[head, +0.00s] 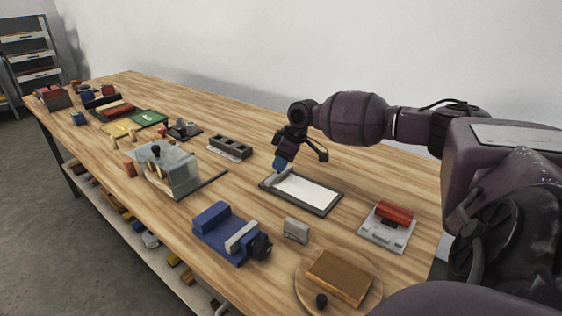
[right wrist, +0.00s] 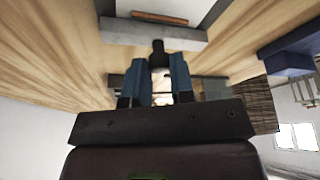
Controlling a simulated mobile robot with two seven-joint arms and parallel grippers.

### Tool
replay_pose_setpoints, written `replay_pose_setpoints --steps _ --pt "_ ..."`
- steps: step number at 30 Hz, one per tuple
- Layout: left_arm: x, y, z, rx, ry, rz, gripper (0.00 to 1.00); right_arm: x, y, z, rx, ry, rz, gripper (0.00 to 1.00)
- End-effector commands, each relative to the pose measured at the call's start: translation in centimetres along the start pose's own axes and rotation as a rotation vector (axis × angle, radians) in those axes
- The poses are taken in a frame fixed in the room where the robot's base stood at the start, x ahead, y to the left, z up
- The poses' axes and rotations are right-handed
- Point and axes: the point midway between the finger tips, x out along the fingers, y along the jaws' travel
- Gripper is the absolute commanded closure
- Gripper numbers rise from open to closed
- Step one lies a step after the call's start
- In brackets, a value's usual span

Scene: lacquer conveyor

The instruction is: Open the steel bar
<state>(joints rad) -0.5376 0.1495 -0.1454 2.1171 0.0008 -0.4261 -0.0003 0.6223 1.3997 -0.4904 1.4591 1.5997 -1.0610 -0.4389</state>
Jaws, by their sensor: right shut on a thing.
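The steel bar (head: 277,176) is a grey bar across the left end of a dark-framed flat board (head: 318,211) with a white sheet in it. In the right wrist view the bar (right wrist: 150,36) runs across the top, with a small dark knob (right wrist: 158,48) on its near side. My right gripper (head: 281,166) comes down from above at that end of the board. Its blue fingers (right wrist: 161,66) are shut on the knob, which sits between the fingertips. How far the bar is raised is hard to tell. My left gripper is out of view.
A blue vise (head: 212,218) and a small grey block (head: 296,230) stand in front of the board. A red-topped plate (head: 375,232) is to the right. A clear box (head: 180,172) and a grey slotted block (head: 229,147) are to the left.

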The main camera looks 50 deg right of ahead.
Motion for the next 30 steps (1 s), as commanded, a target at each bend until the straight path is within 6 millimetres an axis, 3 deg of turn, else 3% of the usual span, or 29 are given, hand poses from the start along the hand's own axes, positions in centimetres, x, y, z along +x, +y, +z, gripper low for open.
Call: replay_pose_setpoints --steps 5,13,30 --pt "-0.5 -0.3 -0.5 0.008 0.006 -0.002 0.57 -0.6 -0.2 0.3 -0.001 0.003 0.002 1.00" --pt "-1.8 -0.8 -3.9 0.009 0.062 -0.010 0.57 -2.2 -1.5 2.5 -0.002 0.009 0.006 1.00" --pt "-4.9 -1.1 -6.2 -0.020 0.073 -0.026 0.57 -4.4 -4.2 7.9 0.000 0.008 0.006 1.00"
